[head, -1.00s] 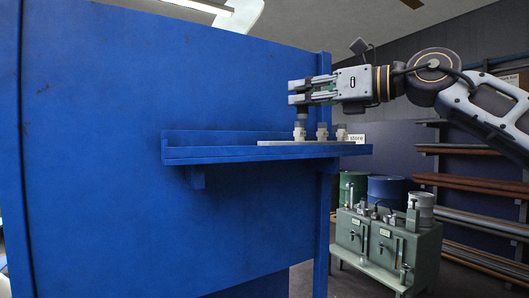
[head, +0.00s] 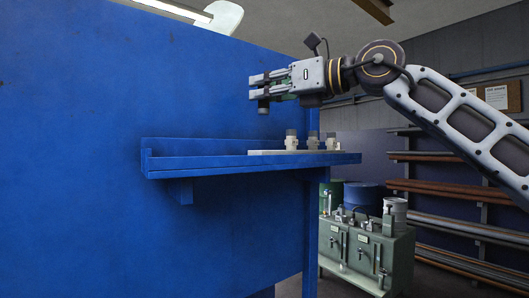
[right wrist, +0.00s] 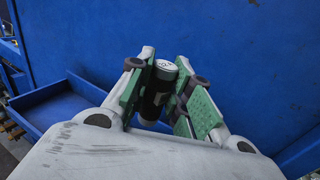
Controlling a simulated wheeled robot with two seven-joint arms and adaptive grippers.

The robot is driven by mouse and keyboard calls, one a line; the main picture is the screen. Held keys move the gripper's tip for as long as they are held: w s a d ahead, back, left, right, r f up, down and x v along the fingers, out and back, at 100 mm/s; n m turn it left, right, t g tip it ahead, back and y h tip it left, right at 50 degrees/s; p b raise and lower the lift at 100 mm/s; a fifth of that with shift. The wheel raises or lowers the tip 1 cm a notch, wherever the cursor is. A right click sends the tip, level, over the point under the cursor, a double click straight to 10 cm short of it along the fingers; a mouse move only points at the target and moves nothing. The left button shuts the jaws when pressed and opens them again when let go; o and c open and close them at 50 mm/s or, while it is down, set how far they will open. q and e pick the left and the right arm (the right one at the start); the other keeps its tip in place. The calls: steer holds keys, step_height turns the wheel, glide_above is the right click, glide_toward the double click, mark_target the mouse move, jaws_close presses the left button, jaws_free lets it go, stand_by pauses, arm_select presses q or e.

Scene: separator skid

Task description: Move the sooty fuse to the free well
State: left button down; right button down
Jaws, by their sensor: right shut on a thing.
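My right gripper (head: 257,88) is above the blue shelf, its fingers pointing left in the head view. In the right wrist view, its green-padded fingers (right wrist: 158,98) are closed around a dark cylinder with a pale metal top, the sooty fuse (right wrist: 157,92). The fuse's dark lower end (head: 263,107) shows under the fingers in the head view, clear of the shelf. A pale plate (head: 262,152) lies on the shelf with three short grey fittings, left (head: 291,141), middle (head: 313,140) and right (head: 331,141). I cannot tell which well is free. My left gripper is not in view.
The blue shelf (head: 220,162) has a raised rim and stands against a tall blue panel (head: 80,120). Its left part looks clear. A green tank unit (head: 365,250), drums and pipe racks (head: 440,185) are beyond on the right.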

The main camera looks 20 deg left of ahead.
mark_target(265, 114)
steer(key=shift+f, duration=0.7)
step_height(265, 114, down, 3)
steer(key=shift+r, duration=0.1)
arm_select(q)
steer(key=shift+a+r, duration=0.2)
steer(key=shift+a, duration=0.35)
arm_select(e)
steer(key=shift+f, duration=0.7)
steer(key=shift+d+f+p, duration=0.1)
steer(key=shift+f+p, duration=0.4)
steer(key=shift+f, duration=1.5)
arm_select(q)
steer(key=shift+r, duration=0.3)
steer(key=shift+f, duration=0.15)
arm_select(e)
steer(key=shift+f, duration=0.15)
steer(key=c, duration=1.3)
jaws_free()
